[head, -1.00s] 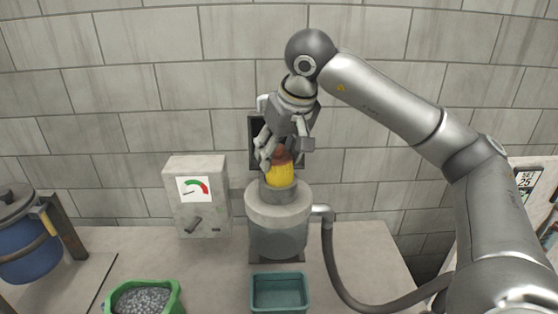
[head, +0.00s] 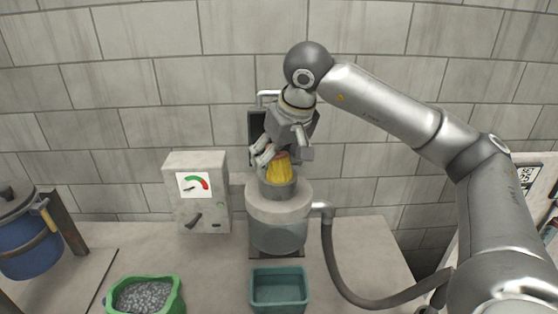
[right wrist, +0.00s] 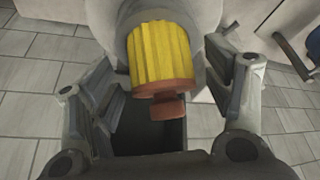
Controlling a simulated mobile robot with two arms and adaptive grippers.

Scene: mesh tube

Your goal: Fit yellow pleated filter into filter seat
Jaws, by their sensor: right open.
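The yellow pleated filter (head: 279,170) stands in the round grey filter seat (head: 277,188) on top of the grey cylindrical housing. Its lower part is hidden by the seat's rim. In the right wrist view the yellow pleats (right wrist: 160,52) and the reddish-brown end cap with its knob (right wrist: 165,100) show clearly. My right gripper (head: 282,157) is just above the filter. In the wrist view its fingers are spread apart on either side of the cap, with gaps between. My left gripper is not in view.
A grey gauge box (head: 197,192) stands left of the housing. A teal bin (head: 279,290) and a green tub of grey granules (head: 146,297) are in front. A blue lidded drum (head: 28,246) is at far left. A dark hose (head: 335,262) curves from the housing's right side.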

